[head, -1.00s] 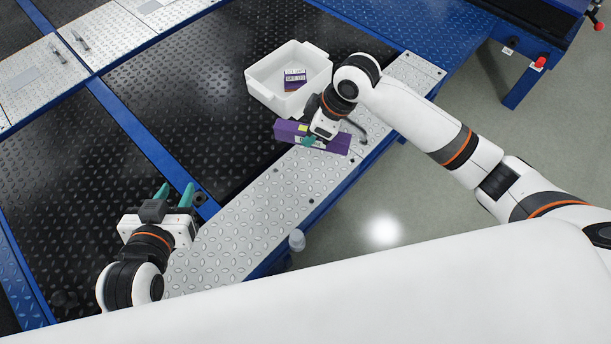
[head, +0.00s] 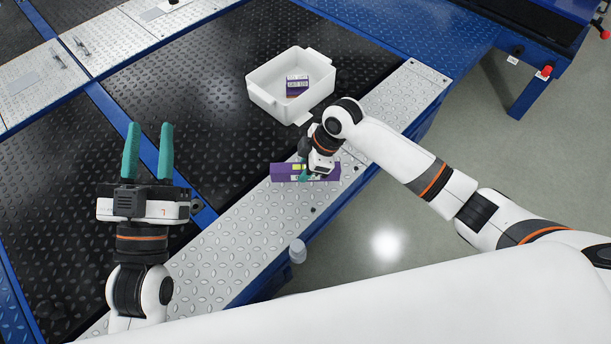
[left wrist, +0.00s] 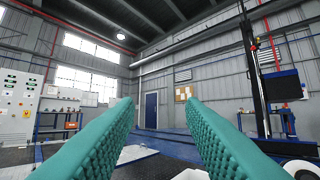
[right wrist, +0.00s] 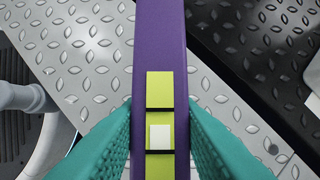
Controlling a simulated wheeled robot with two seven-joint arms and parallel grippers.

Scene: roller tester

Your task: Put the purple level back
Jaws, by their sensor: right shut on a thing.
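The purple level (head: 285,172) is a long purple bar with yellow-green vials, over the silver tread-plate strip in the head view. My right gripper (head: 304,177) is shut on it near its middle. In the right wrist view the level (right wrist: 160,40) runs between the two teal fingers (right wrist: 160,150), vials facing the camera. Whether it touches the plate cannot be told. My left gripper (head: 148,150) is open and empty over the black plate at the left. Its teal fingers stand wide apart in the left wrist view (left wrist: 165,135).
A white bin (head: 275,97) with purple-and-white boxes (head: 297,85) inside stands beyond my right gripper. The silver strip (head: 240,235) is clear toward the near left. A small pale cylinder (head: 298,250) stands at the strip's outer edge.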

